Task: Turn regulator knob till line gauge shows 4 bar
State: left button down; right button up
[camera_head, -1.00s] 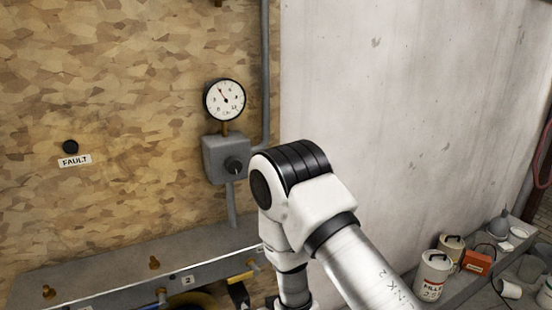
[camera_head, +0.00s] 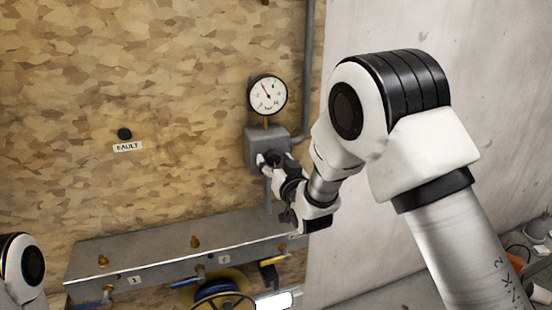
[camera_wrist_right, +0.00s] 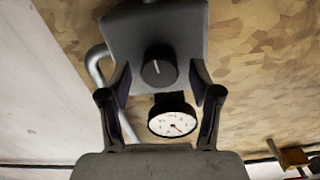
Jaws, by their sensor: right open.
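The grey regulator box (camera_head: 255,148) is fixed to the chipboard wall. The round white line gauge (camera_head: 267,95) stands above it; its needle points to the upper left in the head view, and the value is too small to read surely. In the right wrist view the dark round regulator knob (camera_wrist_right: 160,66) with a light index line lies between the fingers, with the gauge (camera_wrist_right: 172,122) below it. My right gripper (camera_wrist_right: 160,88) is open around the knob's sides, with gaps showing. In the head view it is at the box, hiding most of the knob.
A grey pipe (camera_head: 306,80) runs up beside the gauge. Below is a metal ledge (camera_head: 165,250) with brass fittings and blue-handled valves. A dark button (camera_head: 124,134) with a FAULT label (camera_head: 128,147) is left on the wall. Containers stand at the lower right.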

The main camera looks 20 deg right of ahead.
jog(key=shift+f, duration=0.1)
jog(key=c, duration=1.1)
jog(key=shift+f+m+b, duration=0.3)
jog(key=shift+m+b, duration=0.2)
jog(key=shift+b, duration=0.5)
jog(key=shift+c, duration=0.2)
jog(key=shift+m+b, duration=0.3)
jog(key=shift+b, duration=0.05)
jog(key=shift+r, duration=0.3)
jog(key=o, duration=1.1)
jog(key=shift+o, duration=0.2)
jog(key=s, duration=1.2)
jog(key=shift+d, duration=0.2)
